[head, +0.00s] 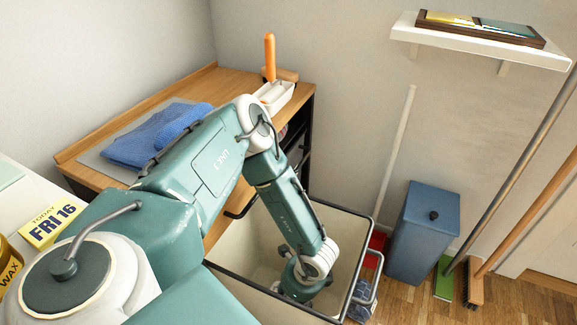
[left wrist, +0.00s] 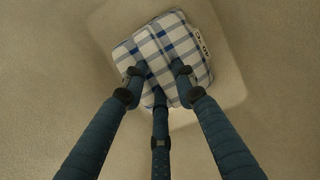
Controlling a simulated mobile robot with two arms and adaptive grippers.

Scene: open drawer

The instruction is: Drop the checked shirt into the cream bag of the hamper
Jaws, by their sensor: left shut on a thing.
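The checked shirt (left wrist: 165,42), white with blue and grey checks and a small label, is a folded bundle in the left wrist view. My left gripper (left wrist: 157,82) is shut on it, its fingers pressed into the near side. Behind the shirt is the pale floor of the cream bag, with the bag's walls (left wrist: 40,60) all round. In the head view my left arm reaches down into the cream bag (head: 345,232) of the hamper, whose dark frame (head: 362,262) rings the opening. The shirt is hidden there. My right gripper is not in view.
A wooden desk (head: 190,83) with a blue folded cloth (head: 155,136) stands behind my arm. Right of the hamper are a blue lidded bin (head: 424,235), a red item (head: 376,243) and brooms (head: 530,208). A white shelf (head: 480,42) hangs above. A blue-and-white item (head: 362,300) is beside the hamper.

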